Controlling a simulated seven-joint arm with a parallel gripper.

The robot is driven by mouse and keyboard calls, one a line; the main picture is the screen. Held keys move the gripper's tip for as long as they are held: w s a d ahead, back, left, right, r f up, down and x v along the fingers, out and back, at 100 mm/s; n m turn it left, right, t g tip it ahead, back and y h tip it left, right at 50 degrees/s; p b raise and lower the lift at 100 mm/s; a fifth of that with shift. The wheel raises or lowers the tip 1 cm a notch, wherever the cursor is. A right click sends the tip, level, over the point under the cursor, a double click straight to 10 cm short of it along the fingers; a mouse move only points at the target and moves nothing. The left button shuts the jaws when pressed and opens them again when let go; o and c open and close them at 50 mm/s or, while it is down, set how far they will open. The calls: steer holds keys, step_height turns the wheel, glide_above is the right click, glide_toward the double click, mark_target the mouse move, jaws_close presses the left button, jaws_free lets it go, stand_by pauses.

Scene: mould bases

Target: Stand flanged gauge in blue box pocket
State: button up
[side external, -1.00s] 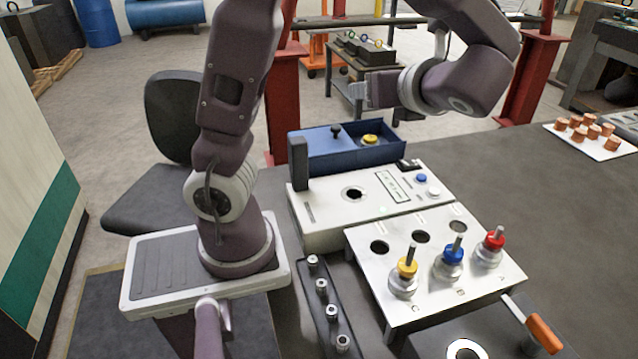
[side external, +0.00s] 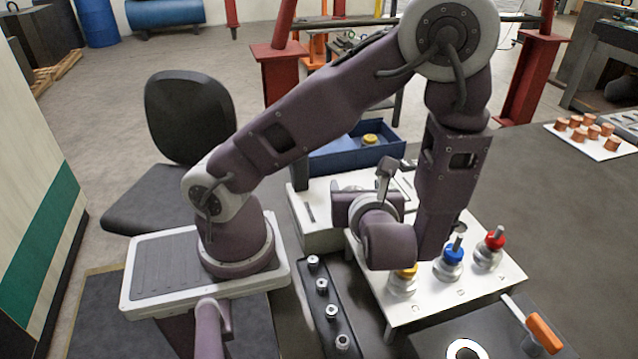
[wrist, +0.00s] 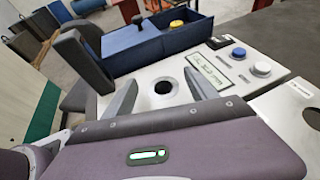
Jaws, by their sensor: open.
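Three metal gauges with coloured collars and upright pins stand on the white stand: yellow (side external: 403,284), partly hidden by my arm, blue (side external: 451,260) and red (side external: 489,249). I cannot tell which one is the flanged gauge. The blue box (side external: 330,161) is behind the white fixture; the wrist view shows its lidded left part with a black knob (wrist: 138,22) and an open right part holding a yellow-topped piece (wrist: 177,24).
The white fixture (wrist: 238,78) carries a label, a blue button and a white button, and a dark upright block (wrist: 82,62) at left. A dark rail (side external: 322,300) with several small metal parts and an orange-handled tool (side external: 543,333) lie nearby. The right table is mostly clear.

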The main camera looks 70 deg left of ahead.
steer(key=v, duration=0.4)
steer(key=shift+s+d, duration=0.2)
steer(key=shift+s, duration=0.05)
steer(key=shift+s+d+r+n+g+h, duration=0.3)
steer(key=shift+s+r+n+g, duration=0.2)
steer(key=shift+s+r+n, duration=0.15)
steer(key=s+n+g+h, duration=0.1)
steer(key=n, duration=0.1)
steer(key=s+r+n+g+h, duration=0.1)
steer(key=n, duration=0.1)
steer(key=s+a+r+n+g+h, duration=0.1)
steer(key=n, duration=0.1)
steer(key=shift+s+r, duration=0.1)
steer(key=shift+s, duration=0.25)
steer(key=s+d+r+n+h, duration=0.1)
steer(key=n, duration=0.1)
steer(key=s+r+n+h, duration=0.1)
steer(key=n+h, duration=0.1)
steer(key=s+d+n+h, duration=0.1)
steer(key=n+h, duration=0.1)
steer(key=n, duration=0.1)
steer(key=shift+d+r, duration=0.35)
steer(key=shift+r, duration=0.05)
